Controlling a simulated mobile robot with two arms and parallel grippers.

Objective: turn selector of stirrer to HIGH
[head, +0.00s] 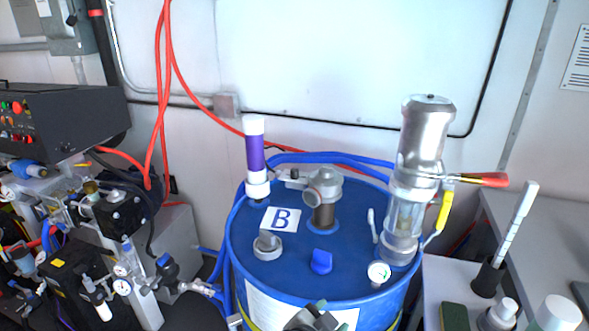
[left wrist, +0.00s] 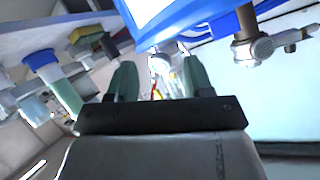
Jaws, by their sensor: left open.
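A grey round head on a brown upright shaft (head: 323,195) stands on the lid of the blue drum (head: 290,265); it looks like the stirrer. A small fitting sticks out to its left. No HIGH marking or selector position is readable. In the left wrist view this head (left wrist: 255,48) appears upside down at the upper right, apart from my fingers. My left gripper (head: 326,312) is at the bottom of the head view, by the drum's front. Its green fingers (left wrist: 160,80) are spread apart with nothing gripped. My right gripper is not in view.
The lid also carries a purple-and-white cartridge (head: 255,160), a grey cap (head: 267,245), a blue knob (head: 321,262), a gauge (head: 379,272) and a tall silver pump (head: 422,140). Dark machinery stands at left. A side table (head: 455,272) with bottles is at right.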

